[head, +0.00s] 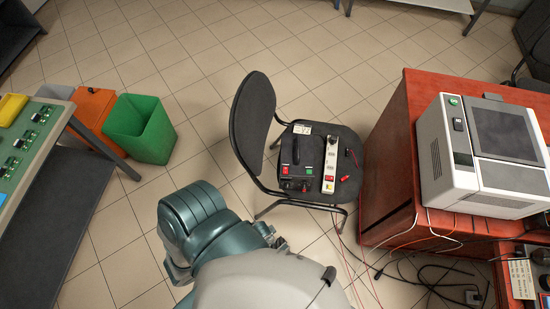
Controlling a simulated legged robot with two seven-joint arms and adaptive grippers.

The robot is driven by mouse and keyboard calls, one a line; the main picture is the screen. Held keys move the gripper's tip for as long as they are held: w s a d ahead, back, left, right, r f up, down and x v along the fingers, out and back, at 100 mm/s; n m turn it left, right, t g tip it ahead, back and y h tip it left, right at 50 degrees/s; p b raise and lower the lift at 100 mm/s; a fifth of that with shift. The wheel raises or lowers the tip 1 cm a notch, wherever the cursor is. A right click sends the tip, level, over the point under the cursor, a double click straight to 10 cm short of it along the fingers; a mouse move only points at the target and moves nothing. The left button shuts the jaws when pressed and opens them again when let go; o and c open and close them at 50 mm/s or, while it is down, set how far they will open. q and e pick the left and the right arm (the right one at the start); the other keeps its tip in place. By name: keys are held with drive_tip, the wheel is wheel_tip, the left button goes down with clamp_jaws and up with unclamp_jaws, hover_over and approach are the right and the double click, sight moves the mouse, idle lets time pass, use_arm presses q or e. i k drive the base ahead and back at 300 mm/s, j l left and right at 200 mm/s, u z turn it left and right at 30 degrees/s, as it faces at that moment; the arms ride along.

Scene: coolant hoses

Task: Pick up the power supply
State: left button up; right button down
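The power supply (299,163) is a black box with a dark top handle, a red switch, a green part and terminals on its front. It sits on the seat of a dark grey chair (252,115), near the middle of the head view. Part of my own teal and grey body or arm fills the bottom centre, below and left of the chair. I make out neither gripper, and nothing of mine touches the power supply.
A white power strip (331,164) with a red switch lies on the seat, right beside the power supply. Red leads lie at the seat's right. A red-brown desk (390,165) with a grey machine (480,150) stands right. Cables (430,280) cover the floor. A green bin (142,128) stands left.

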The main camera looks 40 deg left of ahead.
sight(297, 162)
drive_tip(key=u, duration=1.2)
